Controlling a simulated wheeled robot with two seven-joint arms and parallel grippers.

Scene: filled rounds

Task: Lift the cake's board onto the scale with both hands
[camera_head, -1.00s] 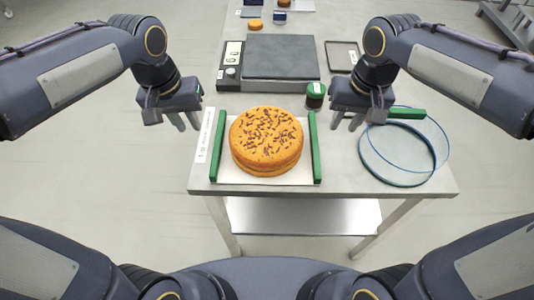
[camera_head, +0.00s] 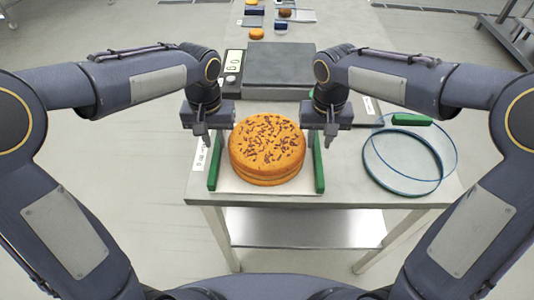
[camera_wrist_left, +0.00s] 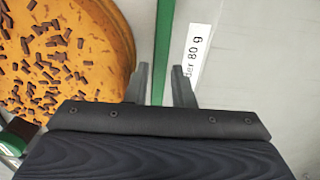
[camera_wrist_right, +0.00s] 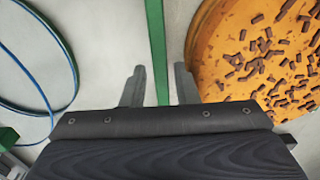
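The orange cake (camera_head: 267,147) with dark sprinkles sits on a pale board (camera_head: 265,187) with a green bar along each side. The scale (camera_head: 290,68), with a dark plate and a display at its left, stands behind it. My left gripper (camera_head: 206,143) is open above the left green bar (camera_head: 215,165); in the left wrist view that bar (camera_wrist_left: 163,50) lies between the fingers. My right gripper (camera_head: 319,143) is open above the right green bar (camera_head: 319,172); in the right wrist view that bar (camera_wrist_right: 156,50) runs between the fingers. Contact with the bars cannot be told.
A clear round container with blue rims (camera_head: 402,162) and a green block (camera_head: 411,120) is at the table's right. A printed label (camera_head: 200,158) lies left of the board. Smaller cakes (camera_head: 256,34) stand at the back. The front table edge is close to the board.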

